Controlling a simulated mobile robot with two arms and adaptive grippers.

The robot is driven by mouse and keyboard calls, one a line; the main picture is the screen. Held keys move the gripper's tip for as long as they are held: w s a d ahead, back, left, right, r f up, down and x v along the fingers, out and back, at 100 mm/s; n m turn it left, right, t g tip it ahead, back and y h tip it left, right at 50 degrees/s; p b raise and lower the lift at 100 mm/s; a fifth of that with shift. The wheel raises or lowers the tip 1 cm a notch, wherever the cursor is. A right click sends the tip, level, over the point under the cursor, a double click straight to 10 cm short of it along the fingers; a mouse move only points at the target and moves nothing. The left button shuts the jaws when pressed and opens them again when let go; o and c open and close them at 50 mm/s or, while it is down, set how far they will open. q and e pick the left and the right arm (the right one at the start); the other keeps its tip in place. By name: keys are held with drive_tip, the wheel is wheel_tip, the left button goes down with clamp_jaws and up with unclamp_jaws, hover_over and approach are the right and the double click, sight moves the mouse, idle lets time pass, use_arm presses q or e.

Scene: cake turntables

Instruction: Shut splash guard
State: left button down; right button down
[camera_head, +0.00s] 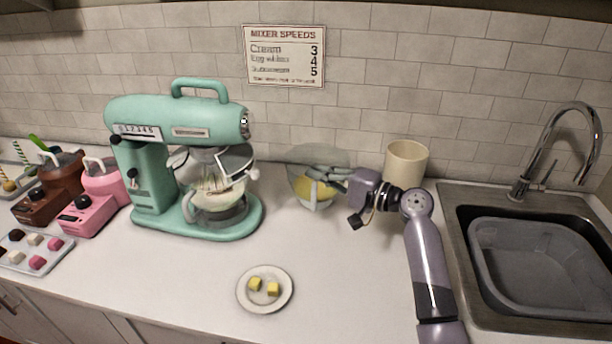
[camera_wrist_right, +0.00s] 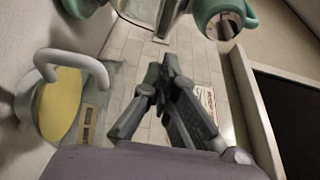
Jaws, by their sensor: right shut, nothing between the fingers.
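The teal stand mixer (camera_head: 178,125) stands on the left of the counter. Its mixing bowl (camera_head: 220,208) sits under the head, with pale contents. The clear, dark-edged splash guard (camera_head: 236,160) is above the bowl, its panel sticking out tilted on the right side. In the right wrist view a pale framed panel, seemingly the guard (camera_wrist_right: 150,12), shows at the top beside teal mixer parts. My left gripper is not in view.
A beige canister (camera_head: 405,163) stands behind my arm. A plate (camera_head: 243,300) with two yellow cubes lies in front. The sink (camera_head: 458,212) is at right.

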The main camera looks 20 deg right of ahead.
drive_tip(key=w+a+p, duration=0.4)
drive_tip(key=w+a, duration=0.1)
drive_tip(key=a, duration=0.3)
drive_tip(key=shift+w+a, duration=0.15)
drive_tip(key=shift+a, duration=0.15)
drive_tip(key=shift+p, duration=0.3)
